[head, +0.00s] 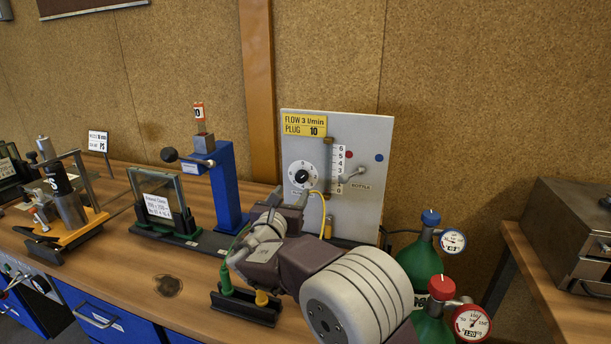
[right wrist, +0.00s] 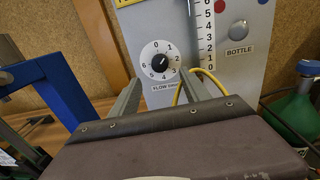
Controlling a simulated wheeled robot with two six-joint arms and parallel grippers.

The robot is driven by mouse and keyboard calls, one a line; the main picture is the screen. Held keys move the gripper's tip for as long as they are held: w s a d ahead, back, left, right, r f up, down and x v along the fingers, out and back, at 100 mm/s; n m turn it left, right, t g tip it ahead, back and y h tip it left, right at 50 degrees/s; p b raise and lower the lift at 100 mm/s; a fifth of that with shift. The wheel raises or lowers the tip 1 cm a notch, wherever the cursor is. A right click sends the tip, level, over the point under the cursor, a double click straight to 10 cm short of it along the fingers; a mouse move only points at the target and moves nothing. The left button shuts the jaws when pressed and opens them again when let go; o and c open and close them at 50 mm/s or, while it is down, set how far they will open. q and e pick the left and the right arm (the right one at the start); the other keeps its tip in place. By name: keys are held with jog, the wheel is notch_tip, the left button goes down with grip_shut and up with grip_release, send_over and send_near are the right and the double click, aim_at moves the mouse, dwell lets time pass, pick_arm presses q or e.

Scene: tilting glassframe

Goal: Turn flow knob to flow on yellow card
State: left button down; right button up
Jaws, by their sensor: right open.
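The flow knob (head: 302,176) is a black knob on a white numbered dial on the upright grey panel (head: 350,215). It also shows in the right wrist view (right wrist: 160,63); its pale pointer mark is too small to read surely. The yellow card (head: 305,124) above it reads "FLOW 3 l/min, PLUG 10"; only its edge shows in the right wrist view (right wrist: 126,3). My right gripper (head: 290,196) is open and empty, just below and in front of the knob. Its two fingers (right wrist: 160,88) point at the panel, apart from the knob. My left gripper is not in view.
A numbered flow scale (head: 338,168) stands right of the dial, with a lever by the BOTTLE label. A yellow hose (head: 322,215) hangs close to my gripper. A blue stand (head: 228,185) is left of the panel. Green bottles (head: 418,262) with gauges stand at right.

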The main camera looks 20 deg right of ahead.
aim_at(301, 178)
jog(key=p+x, duration=0.1)
jog(key=x, duration=0.7)
jog(key=shift+w+d+r, duration=0.15)
jog(key=shift+w+r, duration=0.05)
grip_shut()
